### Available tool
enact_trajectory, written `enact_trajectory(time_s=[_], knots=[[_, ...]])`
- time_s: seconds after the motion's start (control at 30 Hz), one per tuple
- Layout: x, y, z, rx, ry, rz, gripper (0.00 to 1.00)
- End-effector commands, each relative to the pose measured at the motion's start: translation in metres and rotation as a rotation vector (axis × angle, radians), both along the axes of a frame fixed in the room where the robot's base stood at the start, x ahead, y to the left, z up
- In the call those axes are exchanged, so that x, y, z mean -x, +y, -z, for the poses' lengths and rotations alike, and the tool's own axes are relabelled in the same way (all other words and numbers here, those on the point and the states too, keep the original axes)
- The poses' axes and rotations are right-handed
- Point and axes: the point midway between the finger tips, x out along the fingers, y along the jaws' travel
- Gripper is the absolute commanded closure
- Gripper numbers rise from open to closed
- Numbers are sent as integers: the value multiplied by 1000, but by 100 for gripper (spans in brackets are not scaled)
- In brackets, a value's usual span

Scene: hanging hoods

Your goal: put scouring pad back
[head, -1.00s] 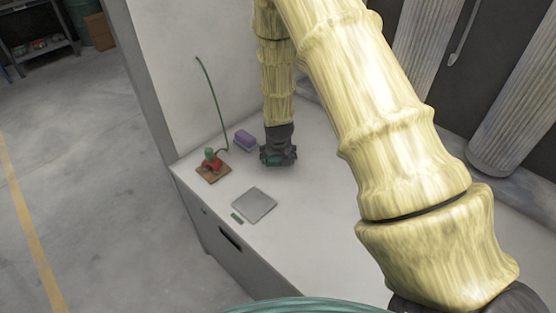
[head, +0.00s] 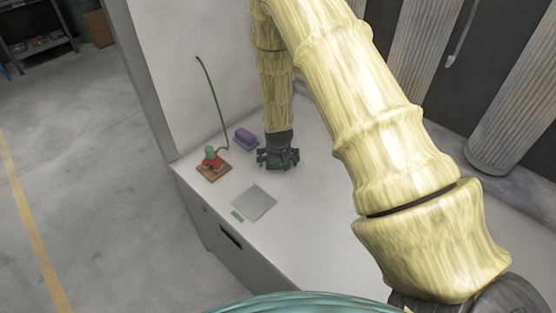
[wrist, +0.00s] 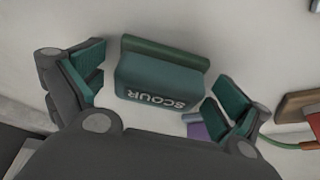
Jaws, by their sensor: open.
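The scouring pad (wrist: 158,82) is a teal block marked SCOUR with a darker green layer along its far side. In the wrist view it lies on the pale worktop between the spread fingers of my gripper (wrist: 162,92). Gaps show between the pad and both fingers. In the head view my gripper (head: 279,158) points down, low over the worktop, and largely hides what is beneath it. A flat grey square (head: 254,203) with a small green strip (head: 237,216) beside it lies nearer the worktop's front edge.
A purple block (head: 246,139) stands just left of my gripper. Left of that is a wooden base (head: 213,172) with a red and green fixture and a tall thin green stem (head: 213,95). A wall rises behind. The worktop (head: 310,230) is clear at right.

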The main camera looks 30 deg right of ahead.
Motion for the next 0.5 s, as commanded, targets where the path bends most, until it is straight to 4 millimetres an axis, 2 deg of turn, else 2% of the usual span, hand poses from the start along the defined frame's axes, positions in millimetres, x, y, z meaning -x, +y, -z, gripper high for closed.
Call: enact_trajectory(time_s=[0.33,0.5], knots=[[1,1,-5,0,0,0,0],[6,4,-20,0,-2,-1,0]])
